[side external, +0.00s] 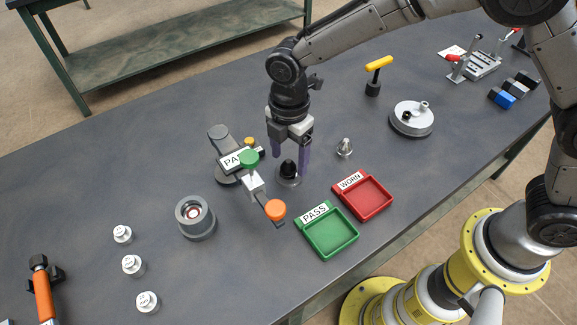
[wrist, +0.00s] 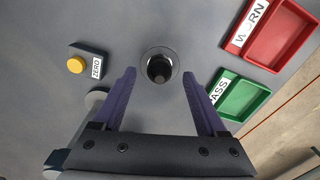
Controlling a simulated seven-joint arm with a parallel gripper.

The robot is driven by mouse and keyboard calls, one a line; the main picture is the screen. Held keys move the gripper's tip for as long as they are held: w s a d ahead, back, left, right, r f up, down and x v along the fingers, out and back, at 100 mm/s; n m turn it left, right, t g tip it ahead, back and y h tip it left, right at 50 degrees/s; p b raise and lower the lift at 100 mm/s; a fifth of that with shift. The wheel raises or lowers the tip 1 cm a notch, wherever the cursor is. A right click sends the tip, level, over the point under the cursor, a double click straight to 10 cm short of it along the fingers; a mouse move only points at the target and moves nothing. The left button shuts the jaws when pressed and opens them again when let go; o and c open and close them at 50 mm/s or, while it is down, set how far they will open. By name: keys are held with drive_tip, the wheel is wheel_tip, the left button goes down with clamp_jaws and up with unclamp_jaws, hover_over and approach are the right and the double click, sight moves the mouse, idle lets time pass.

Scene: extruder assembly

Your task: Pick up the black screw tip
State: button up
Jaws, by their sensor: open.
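The black screw tip (side external: 288,168) stands upright on a round grey base on the table. In the wrist view the black screw tip (wrist: 159,68) shows from above as a dark round shape inside a lighter ring. My gripper (side external: 290,170) is open and points down over it, with one purple finger on each side. In the wrist view my gripper (wrist: 159,82) has its fingertips spread wide, with the tip between and slightly beyond them. I see no contact between fingers and tip.
A green PASS tray (side external: 328,232) and a red WORN tray (side external: 363,195) lie to the right. A silver tip (side external: 344,148) stands close by. A gauge with green and orange knobs (side external: 275,210) stands close on the left. A grey cylinder (side external: 195,218) is farther left.

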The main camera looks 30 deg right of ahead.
drive_tip(key=shift+f, duration=1.2)
clamp_jaws()
